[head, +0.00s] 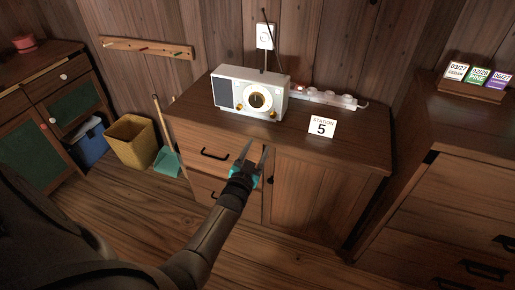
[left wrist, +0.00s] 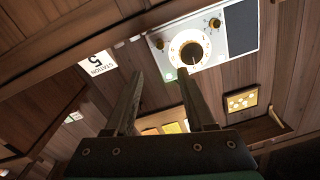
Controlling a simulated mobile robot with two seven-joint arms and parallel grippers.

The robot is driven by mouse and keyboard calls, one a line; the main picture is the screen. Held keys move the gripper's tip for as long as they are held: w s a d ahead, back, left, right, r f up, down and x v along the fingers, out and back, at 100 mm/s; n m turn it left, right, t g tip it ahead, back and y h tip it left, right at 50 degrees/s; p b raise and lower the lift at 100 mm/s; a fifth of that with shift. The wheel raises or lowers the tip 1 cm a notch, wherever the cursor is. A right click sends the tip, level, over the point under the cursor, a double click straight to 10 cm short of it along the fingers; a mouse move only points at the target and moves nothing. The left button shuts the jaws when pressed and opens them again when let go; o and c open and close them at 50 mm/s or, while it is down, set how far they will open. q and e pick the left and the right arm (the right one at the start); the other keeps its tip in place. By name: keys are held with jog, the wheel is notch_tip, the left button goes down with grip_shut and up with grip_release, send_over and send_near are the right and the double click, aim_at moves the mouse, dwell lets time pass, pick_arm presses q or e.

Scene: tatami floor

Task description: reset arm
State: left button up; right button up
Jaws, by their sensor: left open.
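My left gripper (head: 257,154) is in front of the wooden cabinet (head: 318,185), near the edge of its top and below the radio. Its two fingers are apart with nothing between them. In the left wrist view the same open gripper (left wrist: 158,98) points toward the white radio (left wrist: 213,48). The radio (head: 250,94) stands upright on the cabinet top, with a dark speaker panel, a round dial, small knobs and a raised antenna. The gripper is apart from it. My right gripper does not show in either view.
A "Station 5" card (head: 321,124) and a white power strip (head: 328,98) are on the cabinet top. A yellow bin (head: 132,141), a blue bin (head: 88,141) and a teal dustpan (head: 167,162) stand at left. Another cabinet (head: 455,190) at right holds several colored cards (head: 479,75).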

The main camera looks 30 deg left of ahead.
pick_arm(q)
jog(key=s+d+f+g+h+p, duration=0.1)
jog(key=s+d+f+g+p, duration=0.2)
jog(key=s+f, duration=0.25)
jog(key=s+d+f+m+g+h+p, duration=0.1)
jog(key=s+d+f+g+p, duration=0.15)
jog(key=s+f, duration=0.35)
jog(key=s+d+f+g+h+p, duration=0.2)
jog(key=s+d+f+g+p, duration=0.15)
jog(key=s, duration=0.35)
jog(key=s+d+f+g, duration=0.1)
jog(key=s+f+g, duration=0.1)
jog(key=s, duration=0.7)
jog(key=s+d+f+g+p, duration=0.1)
jog(key=s+d+f+g, duration=0.1)
jog(key=s, duration=0.8)
jog(key=s+d+f+m+g, duration=0.1)
jog(key=s+f+g, duration=0.2)
jog(key=s, duration=0.7)
notch_tip(320, 180, down, 2)
jog(key=shift+d+f, duration=0.15)
jog(key=shift+d, duration=0.15)
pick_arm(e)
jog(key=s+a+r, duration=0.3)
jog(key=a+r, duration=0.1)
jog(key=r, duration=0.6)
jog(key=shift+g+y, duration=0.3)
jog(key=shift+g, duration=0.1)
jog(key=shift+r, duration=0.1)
